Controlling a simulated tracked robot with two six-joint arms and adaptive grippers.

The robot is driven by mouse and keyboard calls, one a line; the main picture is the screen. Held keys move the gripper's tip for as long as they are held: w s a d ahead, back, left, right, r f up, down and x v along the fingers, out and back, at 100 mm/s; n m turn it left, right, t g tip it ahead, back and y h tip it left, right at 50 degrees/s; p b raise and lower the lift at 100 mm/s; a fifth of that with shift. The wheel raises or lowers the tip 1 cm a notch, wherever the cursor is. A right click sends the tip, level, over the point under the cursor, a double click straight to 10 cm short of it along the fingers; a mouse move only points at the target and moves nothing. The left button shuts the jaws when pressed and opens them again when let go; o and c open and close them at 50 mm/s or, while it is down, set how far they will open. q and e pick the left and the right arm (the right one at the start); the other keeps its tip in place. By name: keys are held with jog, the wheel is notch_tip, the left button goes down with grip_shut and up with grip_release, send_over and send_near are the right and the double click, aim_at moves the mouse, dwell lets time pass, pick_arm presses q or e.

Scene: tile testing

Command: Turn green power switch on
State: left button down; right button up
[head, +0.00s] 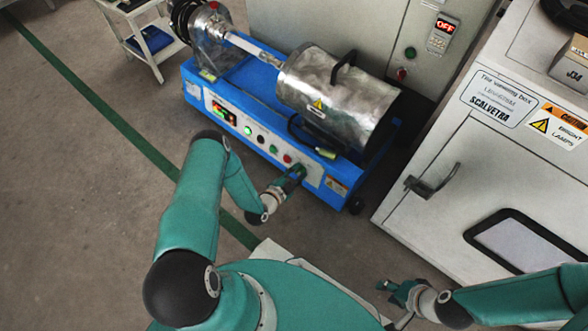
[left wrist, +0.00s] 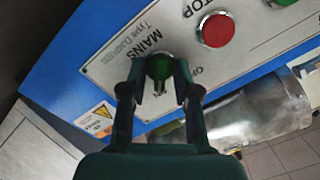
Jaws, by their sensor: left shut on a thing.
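The green power switch (left wrist: 159,67) is a round green knob under the label MAINS on the light panel of the blue machine (head: 236,88). In the left wrist view it lies between the two fingers of my left gripper (left wrist: 160,80), which are closed on its sides. In the head view my left gripper (head: 297,172) is at the right end of the machine's front panel and hides the switch. My right gripper (head: 388,292) is at the bottom, away from the machine, with its fingers apart and empty.
A red button (left wrist: 215,30) labelled STOP sits beside the switch. A metal cylinder (head: 335,90) lies on top of the machine. A white cabinet (head: 455,190) stands at the right. A display (head: 443,27) behind reads OFF.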

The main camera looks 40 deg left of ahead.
pick_arm(q)
jog(key=shift+s+a+f+m, duration=0.1)
jog(key=shift+s+f+m, duration=0.1)
jog(key=shift+m, duration=0.3)
jog(key=c, duration=1.2)
grip_release()
jog(key=shift+w, duration=0.1)
jog(key=shift+r, duration=0.1)
jog(key=v, duration=1.1)
jog(key=shift+s+r, duration=0.1)
jog(key=shift+s, duration=0.3)
